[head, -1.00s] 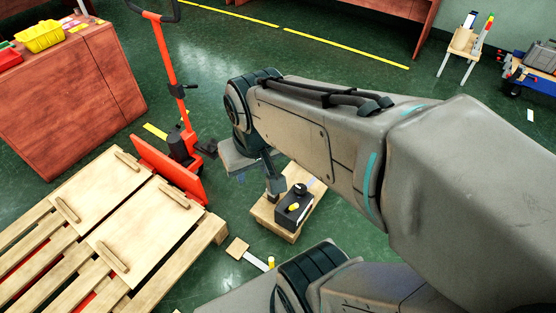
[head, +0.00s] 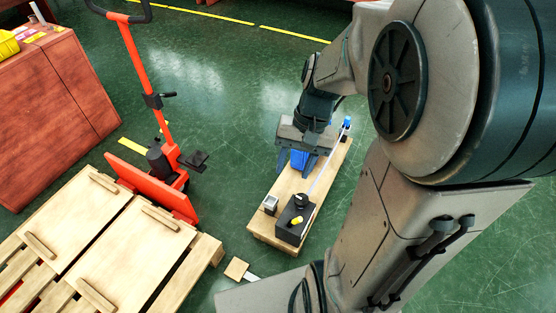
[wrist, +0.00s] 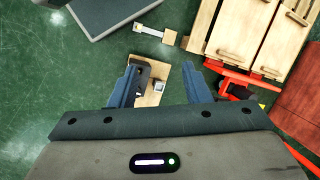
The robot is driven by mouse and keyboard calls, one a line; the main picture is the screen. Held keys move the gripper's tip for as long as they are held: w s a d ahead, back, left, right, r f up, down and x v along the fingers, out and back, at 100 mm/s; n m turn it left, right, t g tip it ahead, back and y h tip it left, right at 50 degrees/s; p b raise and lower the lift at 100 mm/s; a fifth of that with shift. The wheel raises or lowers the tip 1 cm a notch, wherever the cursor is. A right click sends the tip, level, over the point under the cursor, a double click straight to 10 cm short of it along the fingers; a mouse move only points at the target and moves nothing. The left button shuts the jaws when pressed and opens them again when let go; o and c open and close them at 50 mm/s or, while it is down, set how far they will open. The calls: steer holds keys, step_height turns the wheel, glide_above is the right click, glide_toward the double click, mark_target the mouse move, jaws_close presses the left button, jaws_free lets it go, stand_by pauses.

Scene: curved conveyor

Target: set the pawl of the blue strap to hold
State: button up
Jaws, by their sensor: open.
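A wooden board (head: 262,222) lies on the floor. On its near end stands a black box (head: 292,232) with a round black knob and a yellow knob (head: 298,219); it shows partly in the wrist view (wrist: 143,78). A thin pale-blue strap (head: 322,177) runs from the box to a small blue fitting (head: 347,122) at the far end. I cannot make out the pawl's position. My gripper (head: 298,170) is over the middle of the board, beyond the black box, fingers apart. In the wrist view, my gripper (wrist: 168,68) is open and empty.
A small grey metal block (head: 270,204) sits on the board beside the black box. A red pallet jack (head: 150,75) and a wooden pallet (head: 208,248) stand to the left. A small wooden block (head: 236,268) lies nearby. Green floor is free right of the board.

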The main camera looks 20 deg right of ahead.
steer(key=w+d+f+m+g+y+b, duration=0.1)
steer(key=w+d+f+m+y+b, duration=0.2)
steer(key=f, duration=0.5)
steer(key=w+d+f+m+y+b, duration=0.1)
steer(key=w+f+m+y+b, duration=0.2)
steer(key=f, duration=0.5)
steer(key=m+t+y+b, duration=0.2)
steer(key=m+y+b, duration=0.2)
steer(key=b, duration=0.3)
glide_above(297, 220)
steer(key=s+d, duration=0.2)
steer(key=s, duration=0.2)
step_height(297, 220, down, 13)
steer(key=s+d+f+m+t+y+b, duration=0.1)
steer(key=d+f+m+t+b, duration=0.25)
steer(key=f, duration=0.45)
steer(key=s+d+f+m+t+b, duration=0.1)
steer(key=d+f+m+t+b, duration=0.2)
steer(key=f, duration=0.6)
steer(key=d+f+m+t+y+b, duration=0.1)
steer(key=d+f+m+t+b, duration=0.2)
steer(key=f, duration=0.5)
steer(key=shift+t, duration=0.55)
steer(key=b+x, duration=0.1)
steer(key=x, duration=1.3)
steer(key=shift+s+a+f, duration=0.15)
steer(key=shift+s+a, duration=0.05)
steer(key=shift+a, duration=0.05)
jaws_close()
